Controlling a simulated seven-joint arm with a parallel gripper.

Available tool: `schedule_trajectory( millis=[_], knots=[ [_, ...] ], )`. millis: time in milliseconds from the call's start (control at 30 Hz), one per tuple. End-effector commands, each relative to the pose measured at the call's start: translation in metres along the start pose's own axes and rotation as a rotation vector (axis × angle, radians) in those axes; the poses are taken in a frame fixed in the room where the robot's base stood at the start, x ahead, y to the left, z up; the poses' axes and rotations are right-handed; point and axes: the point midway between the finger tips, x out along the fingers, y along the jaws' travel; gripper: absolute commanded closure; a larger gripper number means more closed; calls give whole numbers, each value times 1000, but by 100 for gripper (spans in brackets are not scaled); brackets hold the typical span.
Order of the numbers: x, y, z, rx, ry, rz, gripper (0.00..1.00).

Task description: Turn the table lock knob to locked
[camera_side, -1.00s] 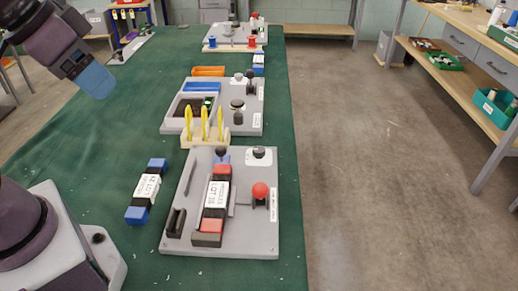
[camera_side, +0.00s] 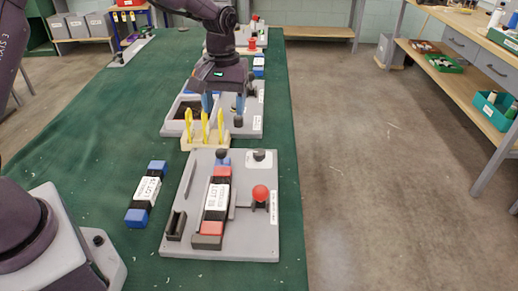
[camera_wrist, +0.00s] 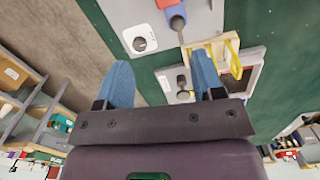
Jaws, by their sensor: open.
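A small dark knob on a white dial plate (camera_side: 259,155) sits at the top right corner of the near grey board (camera_side: 250,235). It also shows in the wrist view as a round knob on a white plate (camera_wrist: 140,42), beyond my fingertips. Its pointer setting is too small to read for certain. My gripper (camera_side: 223,108) is above the second board, just behind the yellow pegs, with its blue fingers pointing down. In the wrist view my gripper (camera_wrist: 162,75) is open with nothing between the fingers, and apart from the knob.
Upright yellow pegs (camera_side: 205,127) stand in a wooden holder between the boards. The near board carries a red-and-black labelled block (camera_side: 216,200) and a red ball-topped lever (camera_side: 260,193). A blue-ended labelled block (camera_side: 147,190) lies on the green cloth at left. The second board (camera_side: 253,122) has knobs too.

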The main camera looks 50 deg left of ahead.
Motion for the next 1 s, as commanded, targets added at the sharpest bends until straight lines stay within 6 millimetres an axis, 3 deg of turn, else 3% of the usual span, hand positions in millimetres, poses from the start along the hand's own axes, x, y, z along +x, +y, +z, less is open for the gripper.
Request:
schedule_trajectory(
  millis=[33,200,300,367,467,667,1000],
  knots=[
    [17,8,-13,-62,-6,-22,38],
    [55,33,-48,-302,9,-52,38],
    [61,48,-66,-452,33,-36,38],
    [52,56,-74,-534,48,-4,38],
    [42,64,-76,-634,48,24,38],
    [50,63,-74,-711,39,20,38],
    [113,62,-77,-709,37,16,38]
  ],
)
